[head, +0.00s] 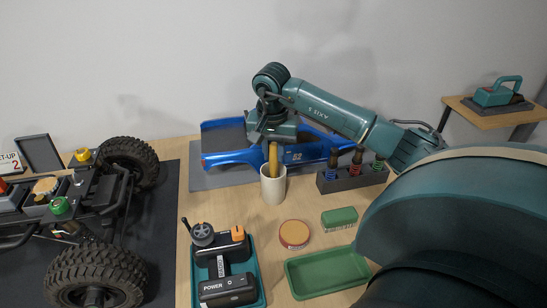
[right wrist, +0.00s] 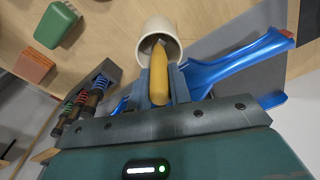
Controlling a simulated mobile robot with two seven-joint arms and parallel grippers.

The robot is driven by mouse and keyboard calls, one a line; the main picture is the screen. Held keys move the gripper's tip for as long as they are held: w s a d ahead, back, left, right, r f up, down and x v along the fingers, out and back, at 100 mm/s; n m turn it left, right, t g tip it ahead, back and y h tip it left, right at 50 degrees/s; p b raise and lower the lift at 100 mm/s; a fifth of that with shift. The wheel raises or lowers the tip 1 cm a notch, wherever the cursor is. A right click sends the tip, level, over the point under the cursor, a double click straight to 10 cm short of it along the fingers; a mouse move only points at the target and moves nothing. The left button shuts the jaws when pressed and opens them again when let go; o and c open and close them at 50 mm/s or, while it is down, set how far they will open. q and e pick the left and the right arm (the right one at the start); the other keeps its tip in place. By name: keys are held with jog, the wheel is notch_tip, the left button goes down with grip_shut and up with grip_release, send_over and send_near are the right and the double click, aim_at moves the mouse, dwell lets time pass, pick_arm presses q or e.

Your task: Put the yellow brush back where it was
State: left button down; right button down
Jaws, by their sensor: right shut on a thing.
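The yellow brush (head: 273,158) is upright, its lower end inside the cream cup (head: 273,188). My right gripper (head: 273,143) is above the cup and shut on the upper part of the brush. In the right wrist view the brush (right wrist: 177,85) lies between the fingers and its far end reaches the mouth of the cup (right wrist: 156,33). Whether the brush touches the cup's bottom is hidden. My left gripper is not in view.
A blue car body (head: 232,157) lies behind the cup. A rack of shocks (head: 352,180) stands to the right. A green block (head: 339,217), round tin (head: 294,233), green tray (head: 325,273) and black controller (head: 228,270) are in front. The crawler chassis (head: 98,225) is left.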

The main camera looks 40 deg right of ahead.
notch_tip(320, 180, down, 2)
jog(key=shift+f, duration=0.15)
jog(key=c, duration=1.7)
grip_release()
jog(key=shift+f, duration=0.15)
jog(key=shift+c, duration=0.2)
jog(key=o, duration=0.5)
jog(key=shift+c, duration=0.2)
jog(key=shift+r, duration=0.35)
notch_tip(320, 180, up, 12)
jog(key=a, duration=0.1)
jog(key=shift+s+f, duration=0.15)
jog(key=shift+s, duration=0.3)
